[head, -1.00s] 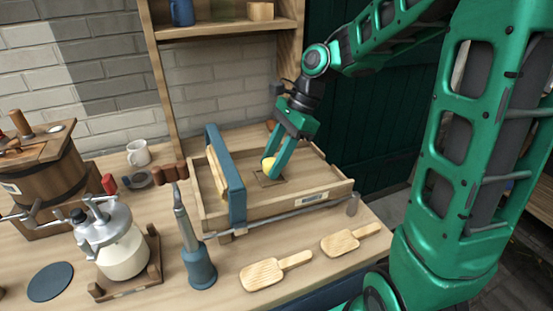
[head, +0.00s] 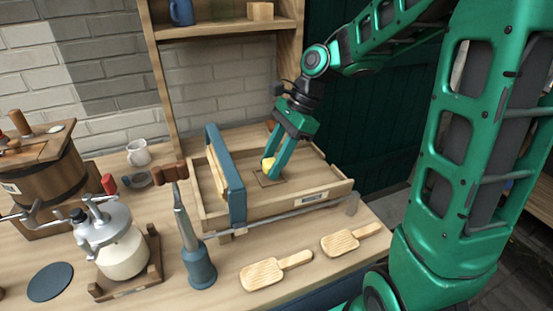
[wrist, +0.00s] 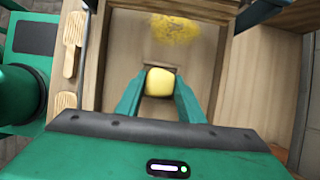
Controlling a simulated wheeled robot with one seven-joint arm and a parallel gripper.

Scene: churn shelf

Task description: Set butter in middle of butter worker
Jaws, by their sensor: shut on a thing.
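The yellow butter (head: 268,164) is between the fingers of my gripper (head: 275,165), inside the wooden butter worker tray (head: 325,198). In the wrist view the butter (wrist: 160,82) shows between both green fingertips of my gripper (wrist: 160,95), which is shut on it. A dark-outlined square mark (head: 270,180) on the tray floor lies just below the butter. I cannot tell whether the butter touches the floor. The blue-framed roller (head: 236,190) of the butter worker stands across the tray, left of my gripper.
Two wooden paddles (head: 262,273) lie on the bench in front of the tray. A blue-based hand tool (head: 198,268) and a metal-topped jar (head: 122,250) stand left. A white mug (head: 139,153) and a wooden churn (head: 45,175) are behind them. A shelf (head: 220,28) rises at the back.

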